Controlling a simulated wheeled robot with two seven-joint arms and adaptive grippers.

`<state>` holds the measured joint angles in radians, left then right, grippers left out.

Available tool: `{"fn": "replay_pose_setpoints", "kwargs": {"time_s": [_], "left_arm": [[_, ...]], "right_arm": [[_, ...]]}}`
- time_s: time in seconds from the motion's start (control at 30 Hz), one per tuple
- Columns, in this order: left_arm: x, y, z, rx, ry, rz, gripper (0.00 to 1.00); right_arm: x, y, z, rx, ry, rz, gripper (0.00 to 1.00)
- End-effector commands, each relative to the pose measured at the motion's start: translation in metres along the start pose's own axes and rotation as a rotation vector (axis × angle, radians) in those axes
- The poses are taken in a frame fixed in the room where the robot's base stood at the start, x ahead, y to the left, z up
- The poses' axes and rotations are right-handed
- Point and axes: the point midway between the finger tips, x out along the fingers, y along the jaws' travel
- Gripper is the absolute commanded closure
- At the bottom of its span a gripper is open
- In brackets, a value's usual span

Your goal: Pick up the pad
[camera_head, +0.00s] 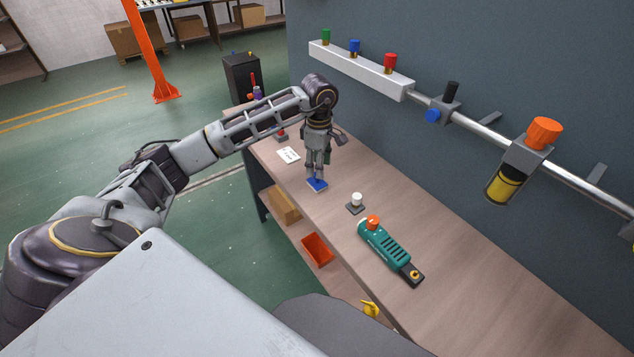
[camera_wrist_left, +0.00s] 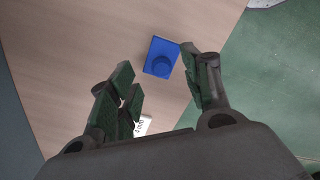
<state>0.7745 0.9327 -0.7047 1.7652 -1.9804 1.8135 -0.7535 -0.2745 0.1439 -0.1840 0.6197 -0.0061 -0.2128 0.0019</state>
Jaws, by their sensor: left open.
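The blue pad (camera_head: 317,185) lies on the wooden workbench (camera_head: 440,262), near its front edge. My right gripper is not in view.
A white knob on a dark base (camera_head: 355,204) and a teal device (camera_head: 388,248) with an orange knob lie nearer on the bench. A white card (camera_head: 288,155) lies farther along. A wall pipe (camera_head: 484,134) carries valves. An orange bin (camera_head: 317,249) sits on the lower shelf.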

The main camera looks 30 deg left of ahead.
Motion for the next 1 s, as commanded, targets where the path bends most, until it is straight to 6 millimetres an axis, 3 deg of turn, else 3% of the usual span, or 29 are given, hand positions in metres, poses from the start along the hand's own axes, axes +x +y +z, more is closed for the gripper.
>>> {"fn": "replay_pose_setpoints", "kwargs": {"time_s": [0.43,1.0], "left_arm": [[0.005,0.000,0.000,0.000,0.000,-0.001,0.51],[0.051,-0.001,-0.002,0.000,0.000,0.000,0.51]], "right_arm": [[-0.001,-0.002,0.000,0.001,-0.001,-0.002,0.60],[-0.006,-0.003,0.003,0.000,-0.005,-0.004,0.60]]}}
